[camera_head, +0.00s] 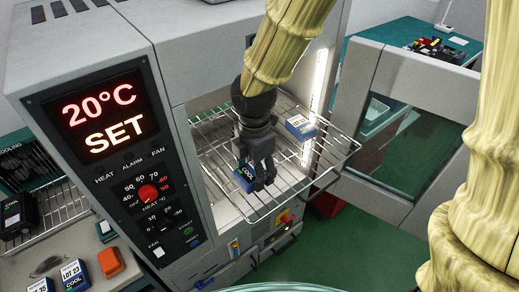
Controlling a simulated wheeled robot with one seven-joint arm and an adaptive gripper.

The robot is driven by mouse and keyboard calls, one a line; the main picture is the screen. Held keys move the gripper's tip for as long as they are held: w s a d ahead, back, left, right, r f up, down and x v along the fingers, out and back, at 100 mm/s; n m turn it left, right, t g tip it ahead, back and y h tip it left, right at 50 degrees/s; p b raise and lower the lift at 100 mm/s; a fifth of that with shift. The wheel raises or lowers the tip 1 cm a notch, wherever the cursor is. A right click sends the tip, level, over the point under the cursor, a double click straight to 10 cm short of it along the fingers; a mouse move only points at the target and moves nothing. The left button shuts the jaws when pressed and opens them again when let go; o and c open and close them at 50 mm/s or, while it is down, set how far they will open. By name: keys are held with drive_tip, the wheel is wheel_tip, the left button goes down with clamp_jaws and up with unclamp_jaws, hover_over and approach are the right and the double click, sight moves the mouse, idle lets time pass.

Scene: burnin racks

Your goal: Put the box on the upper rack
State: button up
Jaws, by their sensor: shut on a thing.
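My gripper (258,178) reaches down into the open chamber at the picture's middle, over a pulled-out wire rack (232,214). It is shut on a small blue and white box (243,181) with a "COOL" label, at the left side of its fingers. The fingers partly hide the box. I cannot tell whether the box touches the wires or is held just above them. A second blue and white box (300,127) lies on the same rack, to the right of and behind my gripper. I cannot tell from this view whether another rack lies below.
The chamber's control panel (120,150) reads 20°C SET. Its glass door (411,147) stands open at the right. On the left are a wire shelf (62,208) with dark items, an orange block (110,261) and a "LOT 23" box (75,275). Bare rack shows around my gripper.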

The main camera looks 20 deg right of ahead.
drive_tip(key=w+d+p, duration=0.1)
drive_tip(key=w, duration=0.1)
drive_tip(key=w+d+p, duration=0.1)
drive_tip(key=w, duration=0.2)
drive_tip(key=w+d, duration=0.1)
drive_tip(key=w, duration=0.2)
drive_tip(key=shift+w+f+p, duration=0.2)
drive_tip(key=shift+f+p, duration=1)
drive_tip(key=shift+f, duration=0.95)
drive_tip(key=shift+f, duration=0.2)
drive_tip(key=o, duration=1.1)
drive_tip(key=shift+r, duration=0.1)
drive_tip(key=shift+r, duration=0.1)
drive_tip(key=shift+r+b, duration=1.35)
drive_tip(key=shift+r, duration=4.65)
